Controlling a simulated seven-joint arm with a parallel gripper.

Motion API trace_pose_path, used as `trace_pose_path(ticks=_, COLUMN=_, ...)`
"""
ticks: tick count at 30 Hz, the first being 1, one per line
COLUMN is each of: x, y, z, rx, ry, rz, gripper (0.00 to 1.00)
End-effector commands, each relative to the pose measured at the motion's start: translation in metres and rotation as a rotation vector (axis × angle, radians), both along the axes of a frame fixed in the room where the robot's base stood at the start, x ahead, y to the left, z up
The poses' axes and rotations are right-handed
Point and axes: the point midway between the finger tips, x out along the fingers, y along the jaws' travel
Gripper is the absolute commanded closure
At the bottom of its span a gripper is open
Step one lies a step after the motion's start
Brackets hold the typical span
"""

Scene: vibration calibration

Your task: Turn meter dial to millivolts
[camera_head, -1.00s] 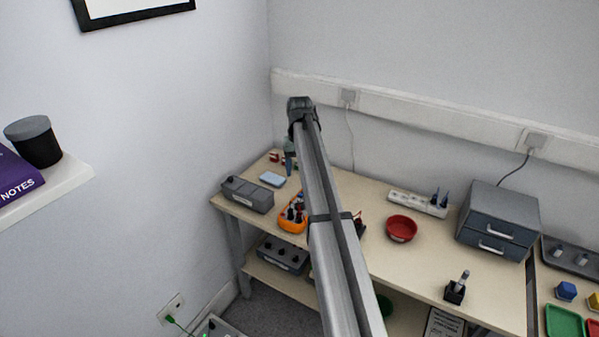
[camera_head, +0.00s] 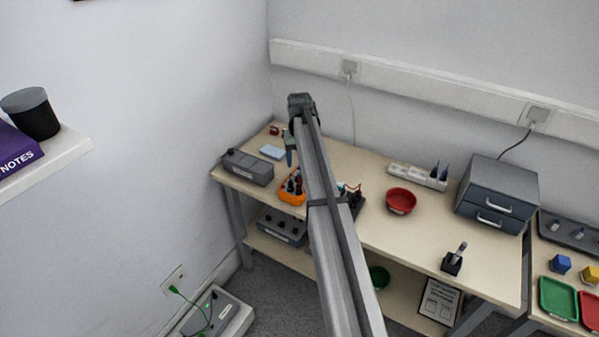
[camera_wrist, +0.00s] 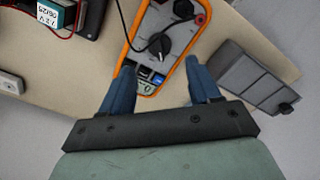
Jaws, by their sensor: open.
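The orange-edged meter (camera_head: 291,197) lies on the bench, partly hidden behind my arm in the head view. In the wrist view the meter (camera_wrist: 136,66) has a grey face with a black round dial (camera_wrist: 158,45) and a dark cable across it. The dial's setting is too small to read. My gripper (camera_wrist: 160,64) is open and empty, with its two blue fingers on either side of the meter's near end, short of the dial in the picture. In the head view my gripper (camera_head: 289,152) hangs above the bench by the meter; its fingertips are hard to make out.
A grey box (camera_head: 248,167) stands left of the meter and a light blue pad (camera_head: 272,152) lies behind. A red bowl (camera_head: 401,201), a power strip (camera_head: 417,177) and a grey drawer unit (camera_head: 498,195) are to the right. The bench front between is mostly clear.

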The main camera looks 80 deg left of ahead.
Motion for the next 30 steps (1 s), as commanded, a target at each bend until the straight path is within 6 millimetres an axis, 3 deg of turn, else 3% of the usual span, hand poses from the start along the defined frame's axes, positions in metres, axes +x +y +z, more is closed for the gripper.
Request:
trace_pose_path(ticks=6, x=0.0, y=0.0, z=-0.035, rx=-0.001, ry=0.0, rz=0.0, gripper=0.38)
trace_pose_path(ticks=12, x=0.0, y=0.0, z=-0.054, rx=0.0, ry=0.0, rz=0.0, gripper=0.38)
trace_pose_path(ticks=25, x=0.0, y=0.0, z=-0.061, rx=0.001, ry=0.0, rz=0.0, gripper=0.38)
trace_pose_path(ticks=30, x=0.0, y=0.0, z=-0.061, rx=0.001, ry=0.0, rz=0.0, gripper=0.53)
